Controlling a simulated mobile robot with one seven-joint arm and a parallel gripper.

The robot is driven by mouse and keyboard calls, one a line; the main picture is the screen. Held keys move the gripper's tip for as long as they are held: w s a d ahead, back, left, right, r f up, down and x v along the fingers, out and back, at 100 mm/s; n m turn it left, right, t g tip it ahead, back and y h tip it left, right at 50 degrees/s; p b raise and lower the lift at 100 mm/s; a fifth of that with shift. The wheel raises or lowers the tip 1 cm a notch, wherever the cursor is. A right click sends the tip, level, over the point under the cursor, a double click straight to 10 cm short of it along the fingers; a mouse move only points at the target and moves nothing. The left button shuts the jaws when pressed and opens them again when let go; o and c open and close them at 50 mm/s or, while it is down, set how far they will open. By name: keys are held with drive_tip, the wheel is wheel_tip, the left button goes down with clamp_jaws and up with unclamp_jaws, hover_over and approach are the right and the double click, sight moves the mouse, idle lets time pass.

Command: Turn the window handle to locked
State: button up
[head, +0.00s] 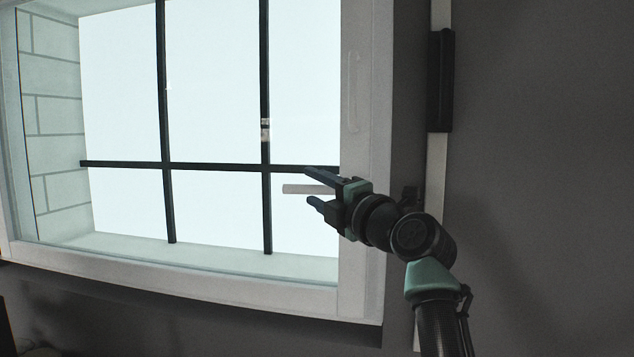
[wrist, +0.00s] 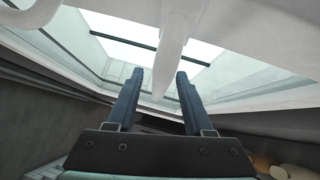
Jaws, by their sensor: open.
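The window handle (head: 292,189) is a pale grey bar that lies roughly level in the head view, its free end pointing left over the glass. My gripper (head: 312,186) is open, with one dark finger above the bar and one below it. The handle's right end is hidden behind my gripper. In the wrist view the white handle (wrist: 170,55) runs down between the two fingertips of my gripper (wrist: 160,76). A gap shows on the finger sides, and I cannot tell whether either finger touches it.
The white window frame (head: 365,130) surrounds bright panes crossed by dark bars (head: 265,80). A pale brick wall (head: 52,115) shows at the left. A dark box (head: 440,80) sits on a white vertical strip right of the frame. The grey wall (head: 550,180) at the right is bare.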

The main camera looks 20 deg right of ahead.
clamp_jaws()
idle(1.4)
